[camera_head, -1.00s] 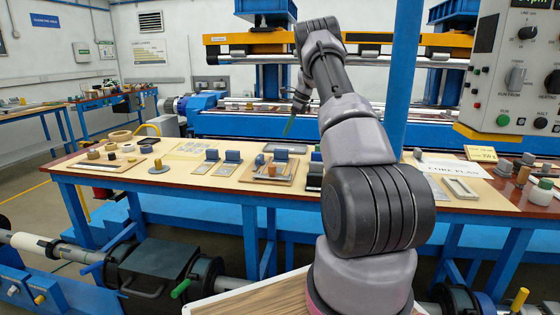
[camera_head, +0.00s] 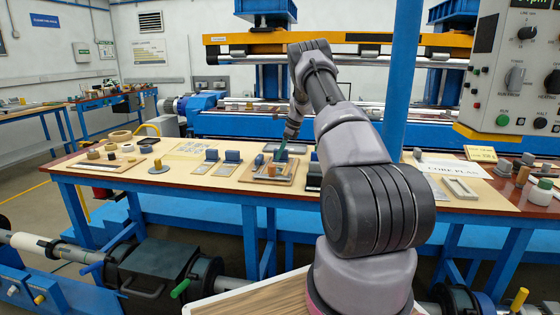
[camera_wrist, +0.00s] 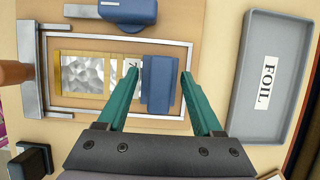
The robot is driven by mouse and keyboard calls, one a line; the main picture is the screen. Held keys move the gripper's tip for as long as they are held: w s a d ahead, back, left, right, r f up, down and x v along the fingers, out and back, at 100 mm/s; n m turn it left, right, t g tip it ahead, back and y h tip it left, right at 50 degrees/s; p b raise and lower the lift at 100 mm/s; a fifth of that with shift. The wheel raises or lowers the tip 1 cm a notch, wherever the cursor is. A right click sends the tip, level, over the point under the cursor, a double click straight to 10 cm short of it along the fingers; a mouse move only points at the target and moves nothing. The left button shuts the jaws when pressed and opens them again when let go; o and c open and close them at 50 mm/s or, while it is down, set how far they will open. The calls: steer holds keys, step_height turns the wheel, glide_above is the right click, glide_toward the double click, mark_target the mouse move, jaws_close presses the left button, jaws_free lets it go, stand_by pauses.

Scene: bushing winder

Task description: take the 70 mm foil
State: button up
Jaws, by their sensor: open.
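Silver crinkled foil (camera_wrist: 82,74) with yellow edge strips lies inside a metal frame (camera_wrist: 110,117) on a tan board in the wrist view. A second, narrower silver piece (camera_wrist: 121,80) lies beside it, partly hidden by the left finger; its dark mark is not readable. A blue block (camera_wrist: 159,88) stands at the right end of the foil. My gripper (camera_wrist: 159,74) is open and empty, its teal fingers seen on either side of the blue block. I cannot tell whether they touch it. In the head view, my gripper (camera_head: 282,151) is low over the bench board.
A grey tray (camera_wrist: 237,105) labelled FOIL lies to the right and looks empty. Another blue block (camera_wrist: 130,13) is at the top, an orange-brown cylinder (camera_wrist: 14,72) at the left and a dark block (camera_wrist: 30,160) at lower left. The bench (camera_head: 130,178) holds several more blocks and rings.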

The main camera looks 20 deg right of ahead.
jaws_close()
steer(key=shift+r, duration=0.1)
